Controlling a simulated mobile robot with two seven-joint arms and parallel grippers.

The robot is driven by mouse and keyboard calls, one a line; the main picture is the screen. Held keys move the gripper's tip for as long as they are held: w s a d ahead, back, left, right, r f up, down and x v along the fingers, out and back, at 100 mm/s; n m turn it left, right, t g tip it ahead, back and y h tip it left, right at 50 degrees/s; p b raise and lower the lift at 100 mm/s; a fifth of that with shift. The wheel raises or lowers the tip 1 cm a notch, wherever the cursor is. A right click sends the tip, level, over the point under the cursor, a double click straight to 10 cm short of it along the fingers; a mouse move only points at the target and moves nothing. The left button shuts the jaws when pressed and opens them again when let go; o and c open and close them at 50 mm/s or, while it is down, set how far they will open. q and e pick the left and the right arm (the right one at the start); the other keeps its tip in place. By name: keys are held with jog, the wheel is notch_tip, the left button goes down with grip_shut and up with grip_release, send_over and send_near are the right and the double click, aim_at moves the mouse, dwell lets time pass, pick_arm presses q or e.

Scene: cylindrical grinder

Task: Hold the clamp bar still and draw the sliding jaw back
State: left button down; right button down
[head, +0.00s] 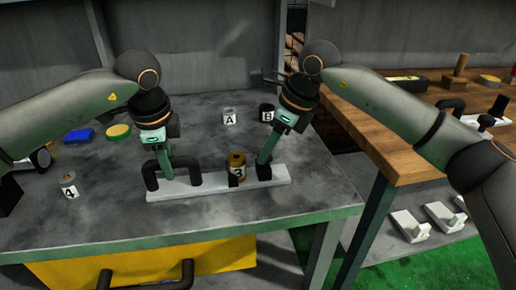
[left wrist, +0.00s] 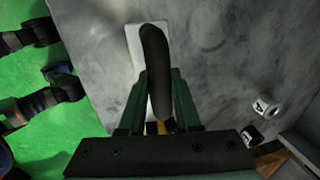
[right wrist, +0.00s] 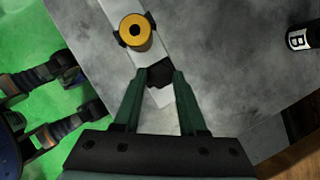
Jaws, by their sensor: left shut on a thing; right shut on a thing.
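The white clamp bar (head: 218,190) lies flat on the grey bench top near its front edge. It also shows in the left wrist view (left wrist: 133,42) and right wrist view (right wrist: 106,14). My left gripper (head: 168,168) is shut on the bar's black handle (left wrist: 154,60) at the left end. My right gripper (right wrist: 160,74) is shut on the black sliding jaw (head: 264,173) near the right end; the fingers partly hide the jaw. A brass cylinder (right wrist: 136,33) marked 3 stands upright between handle and jaw, with black pieces beside it. Bare bar shows between cylinder and jaw.
Pieces marked A (head: 229,116) and B (head: 267,112) stand behind the bar. A piece marked 4 (head: 69,186) is at left, with a blue block (head: 79,136) and a green-yellow disc (head: 118,131) further back. A wooden table (head: 400,135) stands right.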

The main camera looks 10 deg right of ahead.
pick_arm(q)
jog(key=shift+a, duration=0.15)
pick_arm(e)
jog(key=shift+d, duration=0.8)
jog(key=shift+c, duration=2.2)
grip_release()
jog(key=shift+a, duration=0.1)
jog(key=v, duration=1.2)
jog(key=shift+w+r, duration=0.1)
pick_arm(q)
jog(key=c, duration=0.5)
grip_release()
jog(key=shift+r, duration=0.15)
jog(key=r, duration=0.4)
jog(key=s+r, duration=0.1)
jog(key=r, duration=0.2)
jog(key=s+r, duration=0.1)
jog(key=r, duration=0.3)
jog(key=shift+s+r, duration=0.2)
jog(key=shift+r, duration=0.1)
